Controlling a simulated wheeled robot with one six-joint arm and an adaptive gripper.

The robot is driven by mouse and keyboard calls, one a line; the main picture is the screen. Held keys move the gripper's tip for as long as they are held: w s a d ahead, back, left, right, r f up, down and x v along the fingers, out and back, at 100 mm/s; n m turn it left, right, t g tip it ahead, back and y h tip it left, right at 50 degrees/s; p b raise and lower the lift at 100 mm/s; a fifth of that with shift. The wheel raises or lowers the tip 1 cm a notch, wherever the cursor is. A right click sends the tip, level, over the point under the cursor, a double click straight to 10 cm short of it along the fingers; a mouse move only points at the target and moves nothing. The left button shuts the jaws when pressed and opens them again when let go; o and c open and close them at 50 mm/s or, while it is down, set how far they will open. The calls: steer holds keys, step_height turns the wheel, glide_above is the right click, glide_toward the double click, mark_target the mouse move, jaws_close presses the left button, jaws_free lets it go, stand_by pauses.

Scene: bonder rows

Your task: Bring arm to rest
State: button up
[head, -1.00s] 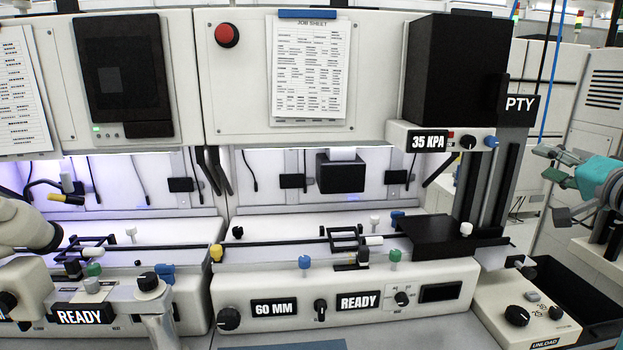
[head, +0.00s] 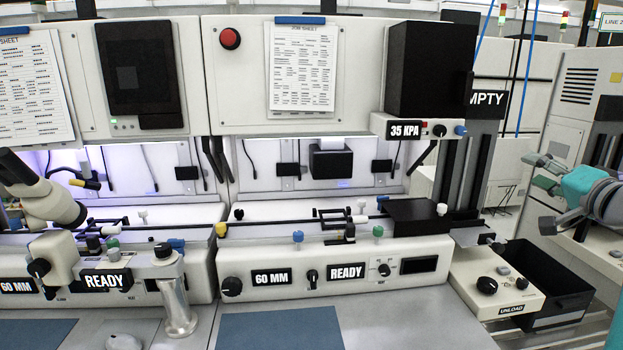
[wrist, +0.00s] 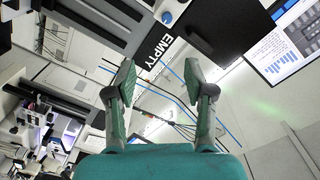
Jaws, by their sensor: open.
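My gripper (head: 550,190) is at the right side of the head view, with its fingers pointing left toward the bonder machine. It is apart from the machine and holds nothing. In the wrist view my gripper (wrist: 160,88) shows two green-padded fingers spread wide with empty space between them. Behind the fingers are cables and pale floor or panels.
The bonder (head: 330,265) has knobs, a READY label and a black plate on its right. A sign reading EMPTY (head: 487,98) is on its right post. An unload box (head: 497,283) and a black bin (head: 548,278) stand lower right. Blue mats (head: 280,328) lie in front.

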steer(key=s+a+f+h, duration=0.15)
steer(key=a+f, duration=0.25)
steer(key=f, duration=0.7)
steer(key=s+a+f+g, duration=0.1)
steer(key=s+a+f, duration=0.3)
steer(key=f, duration=0.8)
steer(key=s+a+f+h, duration=0.1)
steer(key=a+f, duration=0.4)
steer(key=f, duration=0.6)
steer(key=s+a+f+n+g, duration=0.1)
steer(key=s+a+f, duration=0.45)
steer(key=s, duration=0.25)
steer(key=s+a+f+n, duration=0.1)
steer(key=s+a+f, duration=0.3)
steer(key=s+f, duration=0.35)
steer(key=s+a+r+n+y, duration=0.1)
steer(key=s+a+n, duration=0.2)
steer(key=s, duration=1.1)
steer(key=s+a+r+n+g+y, duration=0.1)
steer(key=s+a+n, duration=0.3)
steer(key=s, duration=1)
steer(key=shift+s+a+r+n, duration=0.2)
steer(key=shift+s+a+n, duration=0.15)
steer(key=shift+n, duration=0.25)
